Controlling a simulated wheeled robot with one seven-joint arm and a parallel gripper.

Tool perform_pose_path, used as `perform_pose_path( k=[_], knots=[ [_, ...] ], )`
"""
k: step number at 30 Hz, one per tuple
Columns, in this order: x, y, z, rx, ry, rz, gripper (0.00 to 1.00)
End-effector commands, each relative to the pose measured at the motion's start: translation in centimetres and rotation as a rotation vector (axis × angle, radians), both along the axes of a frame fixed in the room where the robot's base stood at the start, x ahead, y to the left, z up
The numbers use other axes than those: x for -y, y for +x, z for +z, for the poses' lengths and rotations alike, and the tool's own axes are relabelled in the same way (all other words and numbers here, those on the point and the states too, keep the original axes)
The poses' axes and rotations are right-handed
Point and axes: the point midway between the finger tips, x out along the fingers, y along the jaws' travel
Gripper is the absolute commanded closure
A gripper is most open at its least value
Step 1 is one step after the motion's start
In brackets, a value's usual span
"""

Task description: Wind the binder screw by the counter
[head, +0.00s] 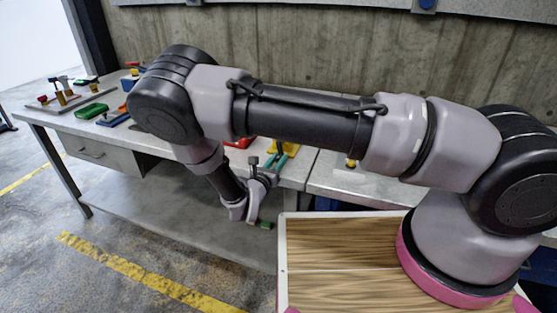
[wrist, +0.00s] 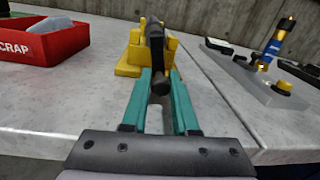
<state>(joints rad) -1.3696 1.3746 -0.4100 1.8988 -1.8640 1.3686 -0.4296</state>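A yellow block-like fixture (wrist: 130,62) stands on the grey metal bench in the wrist view. A black bar with a rounded end (wrist: 155,45) slants out of it towards me. I cannot tell for certain whether this is the binder screw. My gripper (wrist: 160,78) has two teal fingers, spread apart on either side of the bar's near end. Light bench shows between them, and contact with the bar is unclear. In the head view my gripper (head: 277,160) is at the bench's front edge, with the yellow fixture (head: 291,148) just beyond, partly hidden.
A red SCRAP bin (wrist: 45,45) stands left of the fixture. To the right, a grey plate (wrist: 245,75) carries a blue-and-brass post (wrist: 272,48) and a yellow button (wrist: 282,87). Tools and parts, including a green block (head: 91,111), lie on the far-left bench. A concrete wall is behind.

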Motion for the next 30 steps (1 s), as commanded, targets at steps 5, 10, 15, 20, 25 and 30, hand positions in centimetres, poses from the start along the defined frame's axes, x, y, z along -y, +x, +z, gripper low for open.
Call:
perform_pose_path(
  k=[5, 10, 15, 20, 25, 30],
  knots=[
    [-0.46, 0.16, -0.06, 0.039, 0.105, 0.000, 1.00],
    [-0.93, 0.35, -0.07, 0.088, 0.238, -0.001, 1.00],
    [-1.04, 0.38, -0.09, 0.100, 0.272, -0.001, 1.00],
    [-1.03, 0.38, -0.09, 0.100, 0.271, -0.002, 1.00],
    [-1.03, 0.38, -0.09, 0.099, 0.270, -0.001, 0.43],
    [-1.04, 0.38, -0.10, 0.099, 0.269, -0.001, 0.43]
  ],
)
